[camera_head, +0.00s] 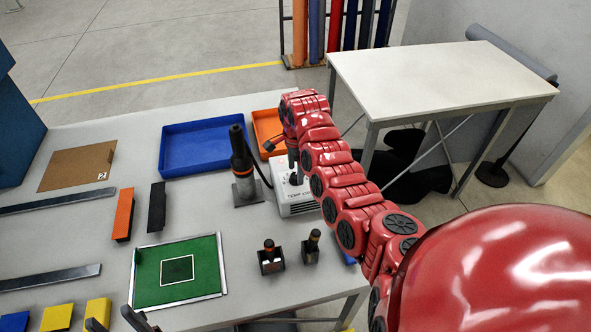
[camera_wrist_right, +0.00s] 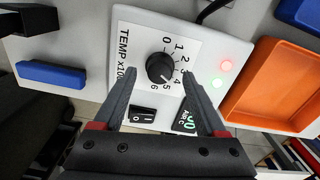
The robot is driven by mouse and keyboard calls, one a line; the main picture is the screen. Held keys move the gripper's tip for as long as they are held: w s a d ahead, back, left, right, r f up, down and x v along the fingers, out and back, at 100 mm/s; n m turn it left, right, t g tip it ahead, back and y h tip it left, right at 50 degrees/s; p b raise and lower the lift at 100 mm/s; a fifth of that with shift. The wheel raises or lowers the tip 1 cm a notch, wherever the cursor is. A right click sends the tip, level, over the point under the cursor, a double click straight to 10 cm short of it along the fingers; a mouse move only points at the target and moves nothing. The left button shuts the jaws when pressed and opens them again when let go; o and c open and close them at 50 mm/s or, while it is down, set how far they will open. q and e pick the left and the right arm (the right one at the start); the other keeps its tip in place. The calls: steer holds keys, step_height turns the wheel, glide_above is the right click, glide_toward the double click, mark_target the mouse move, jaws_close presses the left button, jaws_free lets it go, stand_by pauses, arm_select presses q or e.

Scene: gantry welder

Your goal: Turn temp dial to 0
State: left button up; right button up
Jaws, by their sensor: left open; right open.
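The temp dial (camera_wrist_right: 160,68) is a round black knob on a white control box (camera_head: 297,204), with numbers 0 to 6 around it in the right wrist view. A pale mark on the knob seems to face the 4–5 side, but it is small. My right gripper (camera_wrist_right: 158,78) is open, its two dark fingers on either side of the knob in the picture. I cannot tell whether they touch it. In the head view my right arm partly hides the box. My left gripper (camera_head: 115,320) is open and empty at the bottom left edge, away from the box.
A black soldering-iron-like tool in a stand (camera_head: 243,170) is just left of the box. A blue tray (camera_head: 200,127) and an orange tray (camera_head: 266,122) lie behind. The box also carries a rocker switch (camera_wrist_right: 143,114), a green display and two lights.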

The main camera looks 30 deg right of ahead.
steer(key=shift+f, duration=0.65)
jaws_close()
